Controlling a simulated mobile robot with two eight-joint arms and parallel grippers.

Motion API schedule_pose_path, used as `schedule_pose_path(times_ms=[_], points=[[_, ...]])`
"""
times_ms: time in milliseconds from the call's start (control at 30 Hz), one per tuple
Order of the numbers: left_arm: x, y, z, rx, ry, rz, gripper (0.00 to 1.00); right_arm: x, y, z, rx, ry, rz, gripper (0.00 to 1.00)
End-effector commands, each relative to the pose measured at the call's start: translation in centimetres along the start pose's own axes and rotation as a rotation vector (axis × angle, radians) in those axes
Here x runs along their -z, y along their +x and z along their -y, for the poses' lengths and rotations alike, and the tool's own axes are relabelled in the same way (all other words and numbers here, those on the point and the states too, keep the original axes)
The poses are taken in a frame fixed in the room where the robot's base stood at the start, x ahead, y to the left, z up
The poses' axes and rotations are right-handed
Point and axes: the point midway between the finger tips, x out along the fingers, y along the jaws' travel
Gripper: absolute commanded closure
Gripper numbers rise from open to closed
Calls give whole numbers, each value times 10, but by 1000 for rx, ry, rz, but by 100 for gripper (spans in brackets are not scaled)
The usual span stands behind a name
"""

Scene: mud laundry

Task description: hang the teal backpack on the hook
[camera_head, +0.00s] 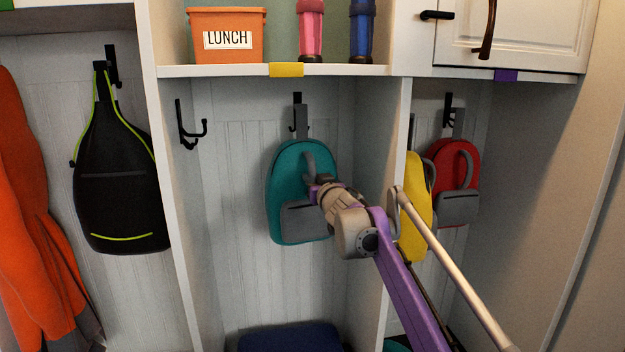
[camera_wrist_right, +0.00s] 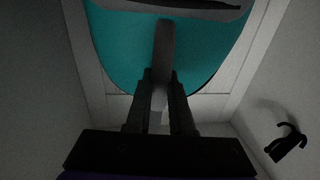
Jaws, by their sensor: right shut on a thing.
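The teal backpack (camera_head: 288,205) is upright against the back wall of the middle cubby. It has a grey front pocket and a grey top loop (camera_head: 301,122). The loop overlaps the black hook (camera_head: 297,98) on the back wall; I cannot tell whether it is seated over the hook. My right gripper (camera_head: 314,187) is at the front of the backpack. In the right wrist view my right gripper (camera_wrist_right: 161,92) is shut on a grey strap (camera_wrist_right: 164,45) of the teal backpack (camera_wrist_right: 120,50). My left gripper is not in view.
An empty black hook (camera_head: 190,128) is on the middle cubby's left wall. A yellow bag (camera_head: 415,210) and a red backpack (camera_head: 455,165) hang in the right cubby. A black backpack (camera_head: 120,190) hangs at left. A shelf (camera_head: 230,71) with an orange lunch bin (camera_head: 228,22) is above.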

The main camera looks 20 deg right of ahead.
Motion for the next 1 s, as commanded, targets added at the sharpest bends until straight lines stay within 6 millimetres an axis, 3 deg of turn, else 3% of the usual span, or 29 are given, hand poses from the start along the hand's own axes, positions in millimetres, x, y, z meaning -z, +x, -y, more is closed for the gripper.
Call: schedule_pose_path(times_ms=[533,1000], points=[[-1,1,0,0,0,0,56,1,-1,0,1,0,-1,100],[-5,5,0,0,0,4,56,-10,-1,0,1,0,-1,100]])
